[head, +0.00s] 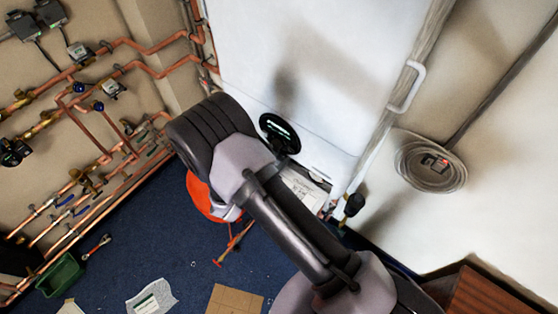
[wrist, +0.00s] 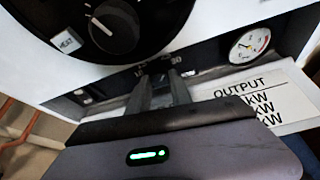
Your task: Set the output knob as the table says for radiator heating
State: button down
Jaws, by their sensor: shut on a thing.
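In the wrist view my gripper (wrist: 160,76) reaches up to the recessed strip on the underside of a white boiler. Its two dark fingers are shut on the small output knob, which they mostly hide. Scale figures show beside the fingertips, the right one reading about 30. The knob's pointer cannot be made out. A white card headed OUTPUT (wrist: 252,98) is to the right, with kW rows partly covered by my gripper. In the head view the boiler's white front (head: 310,60) stands behind my arm, and the knob is hidden.
Copper pipes (head: 130,65) run along the left wall. An orange object (head: 203,198), tools and papers lie on the blue floor (head: 130,230).

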jog(key=m+b, duration=0.1)
jog(key=b, duration=0.2)
jog(key=m+t+y+b, duration=0.1)
jog(key=b, duration=0.2)
jog(key=shift+d+f, duration=0.1)
jog(key=shift+f, duration=0.3)
jog(key=m+b, duration=0.1)
jog(key=b, duration=0.2)
jog(key=shift+s+r+t+y, duration=0.1)
jog(key=shift+t+y, duration=0.2)
jog(key=shift+m, duration=0.3)
jog(key=shift+r+b, duration=0.2)
jog(key=shift+b, duration=0.3)
jog(key=c, duration=1.1)
grip_release()
jog(key=shift+c, duration=0.2)
